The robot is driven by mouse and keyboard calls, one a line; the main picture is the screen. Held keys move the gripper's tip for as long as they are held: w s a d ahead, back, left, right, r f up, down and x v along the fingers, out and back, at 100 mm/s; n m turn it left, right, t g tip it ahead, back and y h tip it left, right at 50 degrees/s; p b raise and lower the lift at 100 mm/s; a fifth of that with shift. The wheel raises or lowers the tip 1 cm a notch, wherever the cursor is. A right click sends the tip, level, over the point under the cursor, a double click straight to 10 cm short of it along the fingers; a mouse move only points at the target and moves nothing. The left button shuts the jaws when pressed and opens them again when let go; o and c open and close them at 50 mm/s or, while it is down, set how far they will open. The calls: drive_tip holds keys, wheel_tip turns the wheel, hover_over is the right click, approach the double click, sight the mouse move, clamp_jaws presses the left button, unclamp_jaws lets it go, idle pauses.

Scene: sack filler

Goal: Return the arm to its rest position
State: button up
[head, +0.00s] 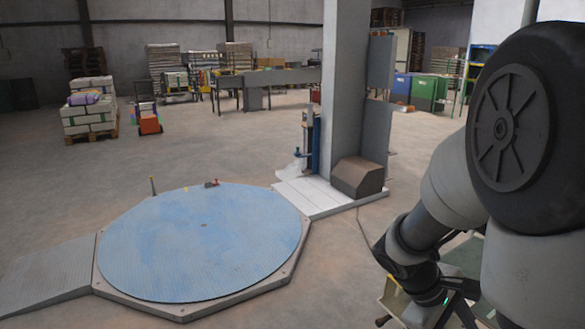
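My arm (440,195) fills the right side of the head view, with a large dark round joint cover at the top. It is bent, and its lower part reaches down toward the bottom edge. My gripper (460,308) is at the lower right, with dark parts and a small green light near it. It is partly cut off by the frame edge, and I cannot tell whether its fingers are open or shut. I see no object clearly held in it.
A pale cart or stand (398,304) is close by the gripper. A blue round turntable (200,245) with a ramp (50,275) lies left. A grey column (345,90) stands behind. A loaded pallet (90,118) is far left. Open floor (220,150) lies between.

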drive_tip(key=s+a+r+m+t+y+p, duration=0.1)
drive_tip(key=s+a+r+m+t+y, duration=0.25)
drive_tip(key=a+r, duration=0.5)
drive_tip(key=s+a+r+m+t+y, duration=0.3)
drive_tip(key=a+r+t+y, duration=0.1)
drive_tip(key=a+r, duration=0.5)
wheel_tip(320, 180, up, 24)
drive_tip(key=a+p, duration=0.1)
drive_tip(key=p, duration=2.5)
drive_tip(key=shift+r+g, duration=0.15)
drive_tip(key=shift+g, duration=0.2)
drive_tip(key=shift+w+h, duration=0.1)
drive_tip(key=shift+h, duration=0.15)
drive_tip(key=c, duration=0.3)
drive_tip(key=shift+d, duration=0.15)
drive_tip(key=shift+c, duration=0.5)
